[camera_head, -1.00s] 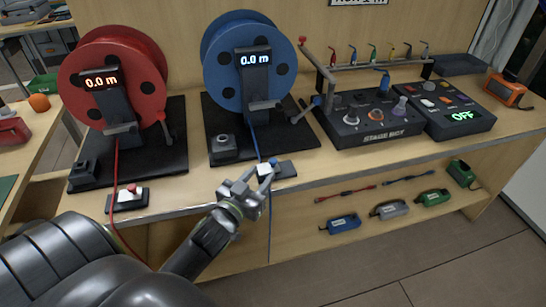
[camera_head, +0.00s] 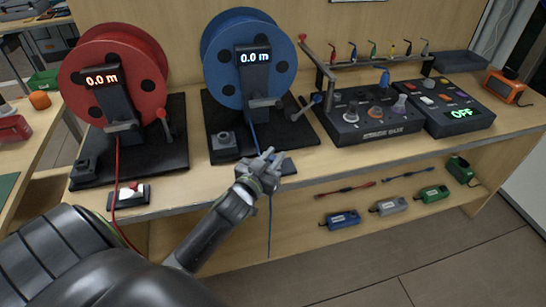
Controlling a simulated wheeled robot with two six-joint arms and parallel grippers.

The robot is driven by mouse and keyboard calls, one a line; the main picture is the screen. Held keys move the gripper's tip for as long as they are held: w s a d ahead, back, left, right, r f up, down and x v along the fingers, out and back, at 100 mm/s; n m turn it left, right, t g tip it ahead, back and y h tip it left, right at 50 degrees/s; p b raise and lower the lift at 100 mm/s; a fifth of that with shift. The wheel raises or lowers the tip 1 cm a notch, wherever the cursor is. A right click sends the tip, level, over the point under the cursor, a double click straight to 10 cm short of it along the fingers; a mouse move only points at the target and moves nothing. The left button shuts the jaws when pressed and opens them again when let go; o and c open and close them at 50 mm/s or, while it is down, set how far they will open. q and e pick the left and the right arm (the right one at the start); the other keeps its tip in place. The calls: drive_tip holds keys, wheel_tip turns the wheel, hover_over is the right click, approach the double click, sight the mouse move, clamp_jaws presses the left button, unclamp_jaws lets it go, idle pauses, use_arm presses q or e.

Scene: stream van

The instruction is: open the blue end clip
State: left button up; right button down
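The blue reel (camera_head: 222,60) stands on a dark base, its display reading 0.0 m. Its blue cable runs down to the front edge of the bench. The blue end clip's dark base (camera_head: 288,167) shows in part at that edge, right of my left gripper (camera_head: 274,155). The clip's white body is hidden behind the gripper. The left gripper is over the clip, its two fingertips a little apart, so it looks open. I cannot tell whether the fingers touch the clip. My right gripper is out of view.
The red reel (camera_head: 85,65) and its end clip (camera_head: 131,193) are to the left. Several small boxes and cables lie on the lower shelf (camera_head: 310,235).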

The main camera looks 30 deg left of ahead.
use_arm(q)
clamp_jaws()
drive_tip(key=shift+w+d, duration=1.05)
drive_tip(key=shift+w, duration=0.15)
drive_tip(key=shift+o, duration=2.3)
unclamp_jaws()
drive_tip(key=shift+s, duration=0.1)
drive_tip(key=s+d, duration=0.1)
drive_tip(key=s, duration=1.6)
drive_tip(key=shift+s+d, duration=0.15)
drive_tip(key=shift+o, duration=0.2)
